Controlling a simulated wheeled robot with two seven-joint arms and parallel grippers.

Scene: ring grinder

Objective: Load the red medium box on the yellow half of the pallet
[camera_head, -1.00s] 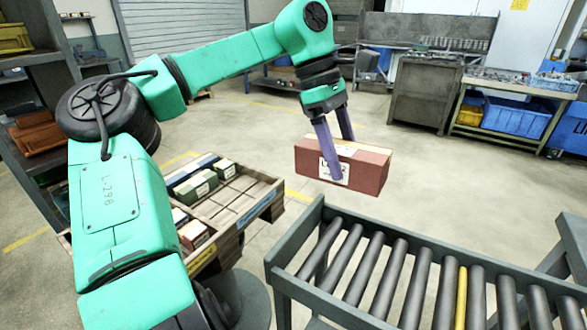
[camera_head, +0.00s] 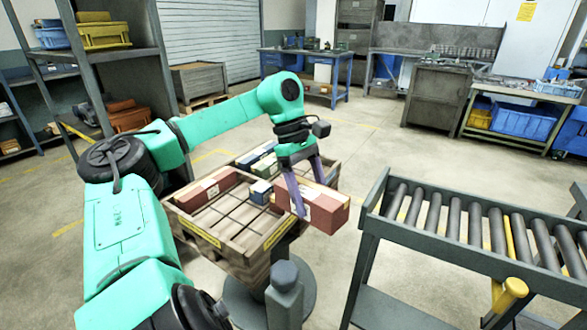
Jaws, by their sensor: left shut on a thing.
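My left gripper (camera_head: 297,195) is shut on a red box (camera_head: 328,213) with a white label and a tan strip on top. It holds the box in the air at the right side of the pallet (camera_head: 241,266). The near half of the pallet carries yellow labels (camera_head: 280,233) on its edges. On that half a long red box (camera_head: 207,189) lies along the left side and a small blue box (camera_head: 261,191) sits towards the back. The held box and fingers hide part of the pallet's right side. My right gripper is out of view.
Green and blue boxes (camera_head: 264,163) sit on the pallet's far half. Bare slatted room (camera_head: 225,215) shows in the middle of the near half. A roller conveyor (camera_head: 440,235) stands to the right. Shelves (camera_head: 120,60) stand at the left.

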